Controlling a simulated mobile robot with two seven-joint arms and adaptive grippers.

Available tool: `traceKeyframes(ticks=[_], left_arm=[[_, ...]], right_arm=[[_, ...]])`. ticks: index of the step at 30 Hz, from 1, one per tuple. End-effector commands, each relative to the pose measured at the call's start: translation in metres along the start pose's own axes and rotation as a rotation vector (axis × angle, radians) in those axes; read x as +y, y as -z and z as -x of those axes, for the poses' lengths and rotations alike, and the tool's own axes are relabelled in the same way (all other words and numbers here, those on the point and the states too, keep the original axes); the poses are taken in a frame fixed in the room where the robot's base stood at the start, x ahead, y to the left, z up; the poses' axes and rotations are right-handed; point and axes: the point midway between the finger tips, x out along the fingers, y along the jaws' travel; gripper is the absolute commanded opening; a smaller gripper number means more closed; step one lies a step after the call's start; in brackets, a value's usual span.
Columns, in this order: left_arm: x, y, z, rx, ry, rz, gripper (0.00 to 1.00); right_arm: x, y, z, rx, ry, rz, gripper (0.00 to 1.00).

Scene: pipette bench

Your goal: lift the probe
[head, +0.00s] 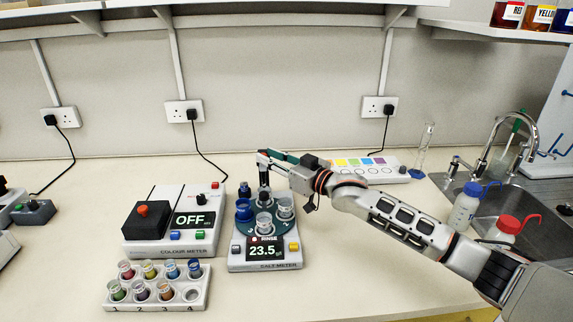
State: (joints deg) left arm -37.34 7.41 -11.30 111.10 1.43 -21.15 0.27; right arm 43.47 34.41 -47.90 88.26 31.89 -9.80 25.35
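The salt meter (266,266) stands mid-bench. Its display reads RINSE and 23.5, and several cups sit on its round blue turntable. A dark upright part that looks like the probe (264,181) rises at the back of the turntable, above the cups. My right gripper (263,160) reaches in from the right and is at the top of this part. The gripper body and the small size hide whether the fingers are closed around it or only beside it. The probe's lower end is hard to make out among the cups. My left gripper is not in view.
The colour meter (172,248), showing OFF, stands left of the salt meter. A rack of coloured vials (157,295) is in front of it. A palette with coloured squares (375,172) lies behind my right arm. A sink (490,202) and bottles (464,208) are at right.

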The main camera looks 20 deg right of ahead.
Motion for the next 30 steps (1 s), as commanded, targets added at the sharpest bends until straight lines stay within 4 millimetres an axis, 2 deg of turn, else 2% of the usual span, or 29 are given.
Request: traceKeyframes(ticks=[9,15,21,30], left_arm=[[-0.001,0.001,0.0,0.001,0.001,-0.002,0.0],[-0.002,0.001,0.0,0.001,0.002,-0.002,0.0],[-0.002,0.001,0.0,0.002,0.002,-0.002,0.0],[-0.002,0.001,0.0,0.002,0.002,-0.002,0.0]], right_arm=[[0.0,-0.001,0.066,-0.001,0.0,0.001,0.23],[-0.001,0.001,0.093,0.001,0.001,0.001,0.23],[-0.001,0.002,0.103,0.003,0.001,0.002,0.23],[-0.001,0.002,0.103,0.003,0.001,0.002,0.23]])
